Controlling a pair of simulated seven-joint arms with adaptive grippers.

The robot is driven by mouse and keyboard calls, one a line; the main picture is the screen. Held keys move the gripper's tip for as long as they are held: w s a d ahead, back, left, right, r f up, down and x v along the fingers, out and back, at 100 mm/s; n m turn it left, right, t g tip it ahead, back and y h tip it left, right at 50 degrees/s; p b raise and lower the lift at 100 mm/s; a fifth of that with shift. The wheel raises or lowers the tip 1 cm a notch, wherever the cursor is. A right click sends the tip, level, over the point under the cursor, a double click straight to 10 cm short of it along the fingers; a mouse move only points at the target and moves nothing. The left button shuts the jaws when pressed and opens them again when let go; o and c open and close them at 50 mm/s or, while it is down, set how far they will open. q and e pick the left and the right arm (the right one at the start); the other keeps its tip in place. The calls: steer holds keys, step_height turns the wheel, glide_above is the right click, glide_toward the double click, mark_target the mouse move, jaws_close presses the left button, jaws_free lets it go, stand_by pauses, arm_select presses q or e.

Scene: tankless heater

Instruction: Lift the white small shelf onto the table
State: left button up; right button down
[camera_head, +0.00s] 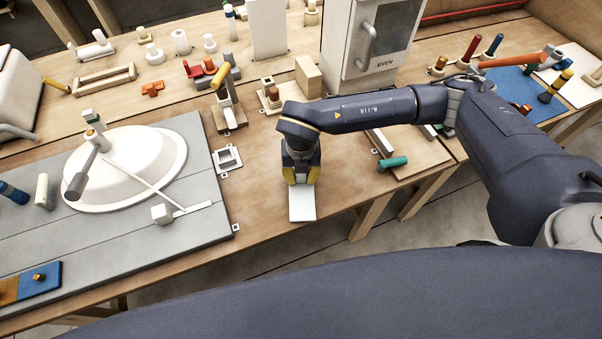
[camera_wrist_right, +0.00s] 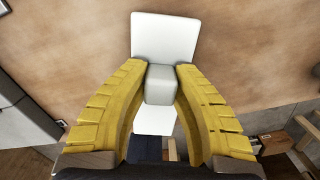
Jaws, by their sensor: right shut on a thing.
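The white small shelf (camera_head: 302,205) is a flat white plate near the table's front edge in the head view. In the right wrist view the shelf (camera_wrist_right: 165,35) shows a pale block in its middle, with white plate above and below it. My right gripper (camera_head: 301,175) points down over the shelf. In the right wrist view its yellow fingers (camera_wrist_right: 161,78) are shut on the pale block, one on each side. The fingers hide part of the shelf, and I cannot tell whether it touches the table. My left gripper is not in view.
The wooden table (camera_head: 260,215) is bare around the shelf. A grey panel with a white basin (camera_head: 150,150) lies to the left. A small white frame (camera_head: 229,158) is nearby. A teal cylinder (camera_head: 393,162) lies to the right. A white cabinet (camera_head: 345,50) stands behind my right arm.

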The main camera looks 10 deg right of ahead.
steer(key=shift+f, duration=0.25)
steer(key=c, duration=1.1)
jaws_free()
steer(key=r, duration=1.2)
steer(key=shift+s+a, duration=0.1)
steer(key=shift+s, duration=0.15)
